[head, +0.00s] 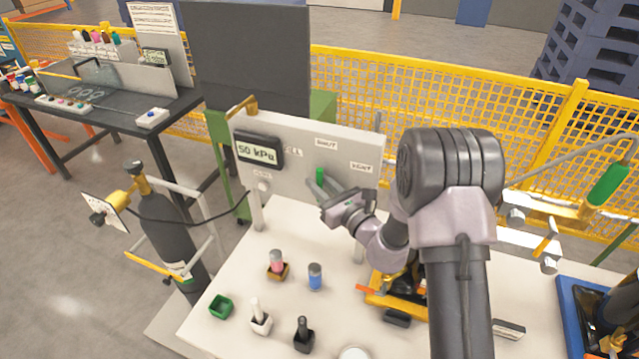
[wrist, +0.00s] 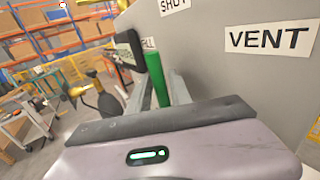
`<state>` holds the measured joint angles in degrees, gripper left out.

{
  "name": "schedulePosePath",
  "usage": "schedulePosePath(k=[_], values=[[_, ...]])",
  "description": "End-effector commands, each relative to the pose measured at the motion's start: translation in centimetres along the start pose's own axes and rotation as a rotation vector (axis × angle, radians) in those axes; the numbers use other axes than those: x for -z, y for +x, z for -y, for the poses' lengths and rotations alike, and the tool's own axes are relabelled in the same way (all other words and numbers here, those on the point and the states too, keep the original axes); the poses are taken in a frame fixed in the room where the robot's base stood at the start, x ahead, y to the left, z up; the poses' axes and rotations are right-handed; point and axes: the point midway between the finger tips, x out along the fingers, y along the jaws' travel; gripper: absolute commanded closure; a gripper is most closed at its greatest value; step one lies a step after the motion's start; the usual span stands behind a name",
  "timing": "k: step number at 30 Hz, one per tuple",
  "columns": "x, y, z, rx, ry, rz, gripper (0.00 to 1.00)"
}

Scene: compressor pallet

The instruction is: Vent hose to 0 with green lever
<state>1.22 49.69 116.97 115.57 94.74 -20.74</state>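The green lever (head: 320,176) stands on the grey panel (head: 290,135) below the SHUT label (head: 325,143). It is upright, and its base is hidden. My gripper (head: 322,186) reaches in from the right, with one finger on each side of the lever. In the wrist view the lever (wrist: 156,80) rises between the fingers (wrist: 160,92). Whether they touch it or have closed on it I cannot tell. The gauge (head: 258,151) reads 50 kPa. The VENT label (head: 361,167) is right of the lever, and the FILL label (head: 293,152) is left.
Below the panel, the white table (head: 230,285) holds a blue-banded bottle (head: 315,277), a red-topped bottle (head: 277,261), a green cup (head: 220,307) and dark and white items. A dark gas cylinder (head: 160,225) stands left. A yellow fence (head: 450,105) runs behind.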

Motion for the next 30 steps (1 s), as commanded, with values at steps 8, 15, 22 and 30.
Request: schedulePosePath(k=[8,15,22,30], values=[[0.01,0.07,0.01,0.000,0.000,0.000,0.81],[0.01,0.05,0.01,0.000,0.000,0.000,1.00],[0.01,0.04,0.01,0.000,0.000,0.000,1.00],[0.02,0.03,0.00,0.000,0.000,-0.001,1.00]])
